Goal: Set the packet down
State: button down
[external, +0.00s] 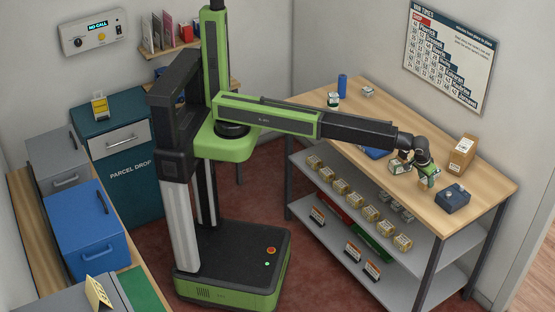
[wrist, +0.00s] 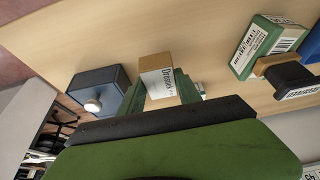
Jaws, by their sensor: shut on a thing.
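My gripper (external: 428,180) is over the right part of the wooden counter (external: 480,178), at the end of my stretched arm. It is shut on a small brown packet (wrist: 157,75) with a white printed label. In the wrist view the packet stands between the green fingers (wrist: 160,92), its labelled face towards the camera. In the external view the packet (external: 422,184) shows small, partly hidden by the gripper. It is close to the counter top; I cannot tell whether it touches.
A dark blue box (external: 452,198) with a round knob stands close to the right of my gripper. A tall brown carton (external: 462,156) stands behind it. A green-and-white box (external: 399,165) lies to the left. Bare counter lies at the right front. A blue cylinder (external: 342,81) stands far back.

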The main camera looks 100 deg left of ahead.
aim_at(424, 186)
notch_tip(424, 186, down, 4)
jog(key=b, duration=0.4)
jog(key=shift+f, duration=0.25)
jog(key=shift+r, duration=0.3)
jog(key=shift+f, duration=0.25)
jog(key=c, duration=0.8)
grip_release()
jog(key=shift+r, duration=0.1)
jog(key=shift+c, duration=0.2)
